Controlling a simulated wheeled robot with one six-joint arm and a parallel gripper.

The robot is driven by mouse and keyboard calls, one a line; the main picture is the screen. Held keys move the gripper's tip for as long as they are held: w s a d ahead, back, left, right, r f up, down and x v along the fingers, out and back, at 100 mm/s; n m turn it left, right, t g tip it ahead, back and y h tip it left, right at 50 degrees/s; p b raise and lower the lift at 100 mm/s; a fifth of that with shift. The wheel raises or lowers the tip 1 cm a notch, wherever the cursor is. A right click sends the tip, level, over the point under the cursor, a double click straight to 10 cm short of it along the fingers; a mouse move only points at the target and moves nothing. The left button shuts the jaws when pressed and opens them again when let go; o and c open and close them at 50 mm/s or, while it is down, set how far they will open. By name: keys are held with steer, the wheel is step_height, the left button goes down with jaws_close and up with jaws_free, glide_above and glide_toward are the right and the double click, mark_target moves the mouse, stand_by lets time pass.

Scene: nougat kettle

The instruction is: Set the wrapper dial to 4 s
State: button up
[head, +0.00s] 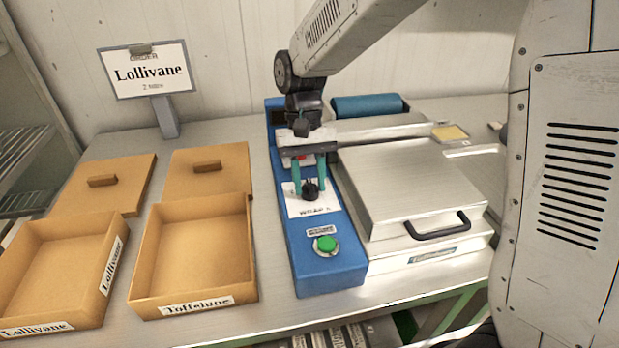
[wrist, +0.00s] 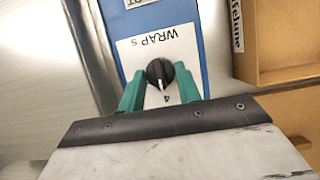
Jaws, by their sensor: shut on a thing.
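The wrapper dial (head: 310,192) is a small black knob on a white label plate (head: 303,208) on the blue panel (head: 330,262). My gripper (head: 309,183) reaches down from above, with its green fingers on either side of the dial, shut on it. In the wrist view the dial (wrist: 159,73) sits between the fingertips (wrist: 160,84). The label there reads "WRAP s" upside down. Other scale marks are hidden or unreadable.
A green button (head: 326,244) sits on the panel's front part. A metal-lidded machine (head: 405,185) with a black handle stands to the right. Open boxes labelled Toffelune (head: 197,300) and Lollivane (head: 40,318) are to the left, with lids behind. A sign (head: 147,70) reads Lollivane.

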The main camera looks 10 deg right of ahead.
stand_by(0.3)
steer(key=o, duration=1)
steer(key=shift+c, duration=0.2)
steer(key=v, duration=0.8)
steer(key=shift+f, duration=0.1)
